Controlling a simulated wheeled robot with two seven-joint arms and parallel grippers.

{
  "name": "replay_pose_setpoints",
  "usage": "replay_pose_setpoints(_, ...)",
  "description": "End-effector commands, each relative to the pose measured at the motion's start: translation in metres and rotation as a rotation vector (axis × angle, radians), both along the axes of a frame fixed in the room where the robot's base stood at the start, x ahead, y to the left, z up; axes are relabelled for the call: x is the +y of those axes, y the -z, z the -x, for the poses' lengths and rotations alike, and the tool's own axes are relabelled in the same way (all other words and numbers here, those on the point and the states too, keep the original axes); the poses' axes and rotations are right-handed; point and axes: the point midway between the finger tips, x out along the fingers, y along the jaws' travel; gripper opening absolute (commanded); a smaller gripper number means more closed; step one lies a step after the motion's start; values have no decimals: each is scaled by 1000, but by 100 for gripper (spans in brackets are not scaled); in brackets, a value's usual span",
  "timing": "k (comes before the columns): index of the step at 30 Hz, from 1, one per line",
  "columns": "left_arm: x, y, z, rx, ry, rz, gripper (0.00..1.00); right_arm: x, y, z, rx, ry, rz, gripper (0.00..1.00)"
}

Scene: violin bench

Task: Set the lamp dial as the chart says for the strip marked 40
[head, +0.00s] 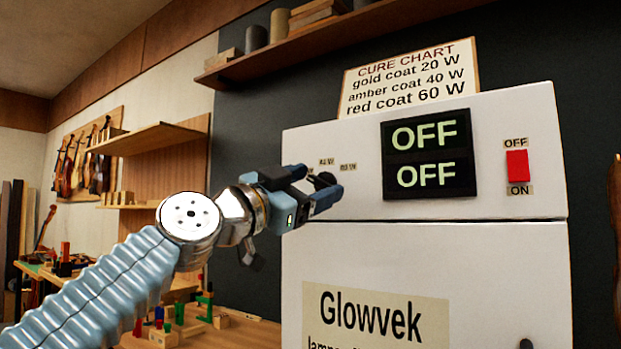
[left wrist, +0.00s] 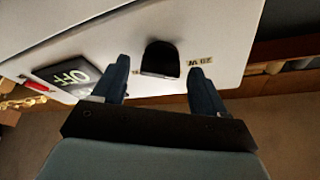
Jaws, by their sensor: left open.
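The cure chart (head: 410,79) on top of the white lamp cabinet reads gold coat 20 W, amber coat 40 W, red coat 60 W. The dark lamp dial (head: 323,179) is on the cabinet's front, partly hidden by my left gripper (head: 317,187). In the left wrist view the black dial (left wrist: 160,58) lies between the spread fingers of my left gripper (left wrist: 159,70); I cannot tell whether they touch it. A label by the dial (left wrist: 200,61) seems to read 20 W. No strip marked 40 shows. My right gripper is not in view.
The display (head: 429,153) reads OFF on both lines. A red switch (head: 517,164) sits at its right between OFF and ON labels. A shelf (head: 330,35) with blocks hangs above. A workbench (head: 240,334) with small tools stands at lower left.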

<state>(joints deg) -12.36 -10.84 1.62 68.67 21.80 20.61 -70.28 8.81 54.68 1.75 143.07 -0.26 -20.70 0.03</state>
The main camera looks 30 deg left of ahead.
Motion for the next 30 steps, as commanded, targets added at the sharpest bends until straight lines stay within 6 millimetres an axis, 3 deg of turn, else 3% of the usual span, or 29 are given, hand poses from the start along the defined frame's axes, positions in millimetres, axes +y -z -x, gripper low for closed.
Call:
replay_pose_setpoints(7, 0, 0, -1, 0, 0, 0, 72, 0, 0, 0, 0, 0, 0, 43)
replay_pose_setpoints(18, 0, 0, 0, 0, 0, 1, 16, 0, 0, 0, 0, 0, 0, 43)
replay_pose_setpoints(30, 0, 1, 0, -7, 2, -80, 16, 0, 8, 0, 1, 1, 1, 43)
